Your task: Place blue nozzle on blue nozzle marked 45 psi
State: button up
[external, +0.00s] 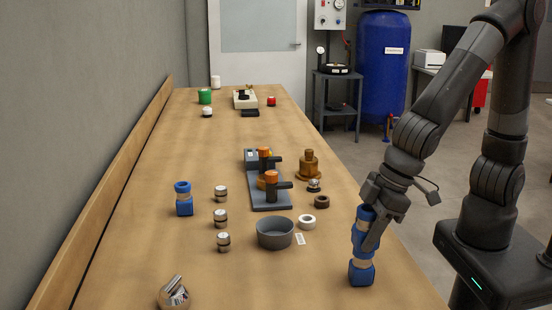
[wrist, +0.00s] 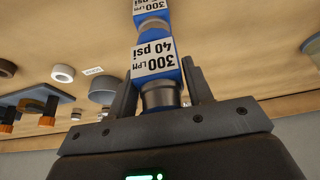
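My gripper (external: 368,226) points down near the table's right edge. Its fingers close in on both sides of a blue nozzle (external: 358,241), labelled 300 LPM 40 psi in the wrist view (wrist: 158,64). Below it and in line with it is another blue nozzle (external: 361,274), which stands on the table. This one also shows beyond the held one in the wrist view (wrist: 153,20); its label reads 300 LPM and its psi figure is cut off. The two appear stacked; I cannot tell if they fully touch. A third blue nozzle (external: 184,205) stands upright at the left, its label not readable.
A grey bowl (external: 275,238), a white ring (external: 307,222) and a brown ring (external: 322,202) lie left of my gripper. Several small metal-and-tan fittings (external: 220,218) stand in a column. A grey valve plate (external: 270,200) and a brass fitting (external: 309,165) are farther back.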

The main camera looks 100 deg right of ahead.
jog(key=o, duration=0.3)
jog(key=v, duration=1.2)
jog(key=shift+t, duration=0.6)
jog(key=s+d, duration=0.4)
jog(key=s+d+r, duration=0.1)
jog(key=s+d, duration=0.4)
jog(key=s+d+r, duration=0.1)
jog(key=s+d, duration=0.3)
jog(key=d, duration=0.1)
jog(key=shift+s+d+r, duration=0.15)
jog(key=shift+s+d, duration=0.1)
